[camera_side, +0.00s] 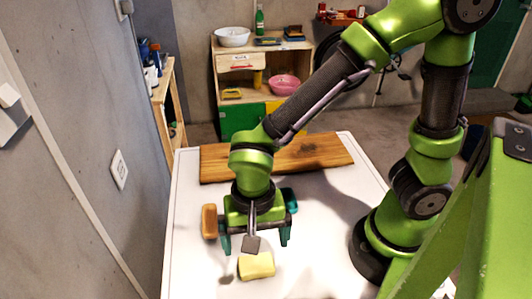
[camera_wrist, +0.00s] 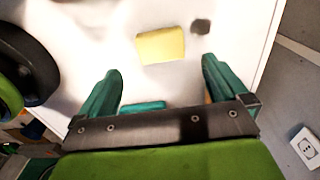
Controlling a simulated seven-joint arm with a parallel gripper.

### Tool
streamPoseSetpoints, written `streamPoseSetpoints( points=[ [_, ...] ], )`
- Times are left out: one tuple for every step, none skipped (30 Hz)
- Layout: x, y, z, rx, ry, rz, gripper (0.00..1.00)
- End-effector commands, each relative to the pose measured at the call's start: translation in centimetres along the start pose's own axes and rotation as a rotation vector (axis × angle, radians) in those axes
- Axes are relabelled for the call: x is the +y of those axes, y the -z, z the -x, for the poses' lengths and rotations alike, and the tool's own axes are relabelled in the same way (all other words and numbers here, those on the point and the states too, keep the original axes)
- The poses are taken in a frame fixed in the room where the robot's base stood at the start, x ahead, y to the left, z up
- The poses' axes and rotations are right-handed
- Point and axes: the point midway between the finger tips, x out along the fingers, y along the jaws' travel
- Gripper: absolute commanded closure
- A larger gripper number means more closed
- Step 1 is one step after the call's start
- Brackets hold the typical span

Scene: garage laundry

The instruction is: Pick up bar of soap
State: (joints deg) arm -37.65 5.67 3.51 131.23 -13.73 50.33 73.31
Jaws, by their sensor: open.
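A pale yellow block (camera_side: 256,265), which looks like the bar of soap, lies on the white table. In the wrist view the yellow block (camera_wrist: 160,45) lies just beyond the fingertips, roughly centred between them. My gripper (camera_side: 255,242) is open and empty, pointing down above the table, with its teal fingers wide apart. In the wrist view my gripper (camera_wrist: 161,70) shows both fingers clear of the block. In the side view the block is in front of the fingers and does not appear to touch them.
An orange-brown block (camera_side: 209,221) lies left of my gripper, and a teal block (camera_side: 290,200) lies to its right, partly hidden. A wooden board (camera_side: 325,152) lies along the table's back. The table (camera_side: 190,275) is bare around the yellow block, except a small dark patch.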

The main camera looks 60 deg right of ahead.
Motion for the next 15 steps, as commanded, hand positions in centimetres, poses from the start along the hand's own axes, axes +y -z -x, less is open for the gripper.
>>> streamPoseSetpoints(
  points=[
    [0.0,0.0,-0.8,-0.001,-0.004,0.000,0.00],
    [0.0,0.0,-1.1,0.000,-0.003,0.000,0.00],
    [0.0,0.0,-1.5,0.000,-0.002,0.000,0.00],
    [0.0,0.0,-1.7,0.000,-0.001,0.001,0.00],
    [0.0,0.0,-1.9,0.000,-0.001,0.001,0.00],
    [0.0,0.0,-2.0,0.000,-0.001,0.001,0.00],
    [0.0,0.0,-2.2,0.000,-0.001,0.001,0.00],
    [0.0,0.0,-2.5,0.000,-0.001,0.001,0.00],
    [0.0,0.0,-2.9,0.000,-0.003,0.000,0.00],
    [0.0,0.0,-3.3,-0.001,-0.003,0.000,0.00],
    [0.1,0.0,-3.8,-0.001,-0.005,0.000,0.00],
    [0.1,0.0,-4.4,-0.001,-0.004,0.001,0.00],
    [0.0,0.0,-4.9,-0.001,-0.004,0.001,0.00],
    [0.1,0.0,-5.4,0.000,-0.004,0.000,0.00],
    [0.0,0.0,-5.9,0.000,-0.005,0.000,0.00]
  ],
)
